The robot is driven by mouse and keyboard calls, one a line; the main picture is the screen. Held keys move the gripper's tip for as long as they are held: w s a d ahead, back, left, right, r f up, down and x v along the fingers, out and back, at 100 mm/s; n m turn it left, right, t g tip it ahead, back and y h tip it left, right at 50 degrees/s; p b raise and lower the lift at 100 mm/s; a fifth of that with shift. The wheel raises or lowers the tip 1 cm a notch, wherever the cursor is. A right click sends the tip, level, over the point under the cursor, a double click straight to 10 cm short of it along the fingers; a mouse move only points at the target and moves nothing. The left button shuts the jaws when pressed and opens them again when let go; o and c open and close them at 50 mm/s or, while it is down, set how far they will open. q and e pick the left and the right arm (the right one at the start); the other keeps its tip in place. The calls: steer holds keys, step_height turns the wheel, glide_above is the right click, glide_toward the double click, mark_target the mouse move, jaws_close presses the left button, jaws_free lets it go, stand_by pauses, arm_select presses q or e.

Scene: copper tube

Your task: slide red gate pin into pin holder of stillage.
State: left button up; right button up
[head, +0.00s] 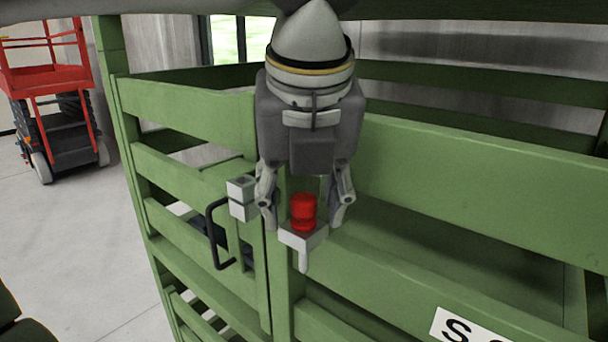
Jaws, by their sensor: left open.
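The red gate pin (304,208) stands upright with its red head on top of a light grey bracket, the pin holder (291,238), on the green stillage (460,190). A light grey shaft-like part shows below the bracket. My left gripper (304,217) points down over the pin from above. It is open, with one finger on each side of the red head and a visible gap on both sides. My right gripper is not in view.
A second grey bracket (242,197) and a black handle (218,235) are on the gate left of the pin. A label (470,327) is at the lower right. A red lift (55,90) stands on open floor at the back left.

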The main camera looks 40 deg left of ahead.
arm_select(q)
steer(key=v, duration=1.1)
steer(key=shift+s+r, duration=0.15)
steer(key=shift+r, duration=0.2)
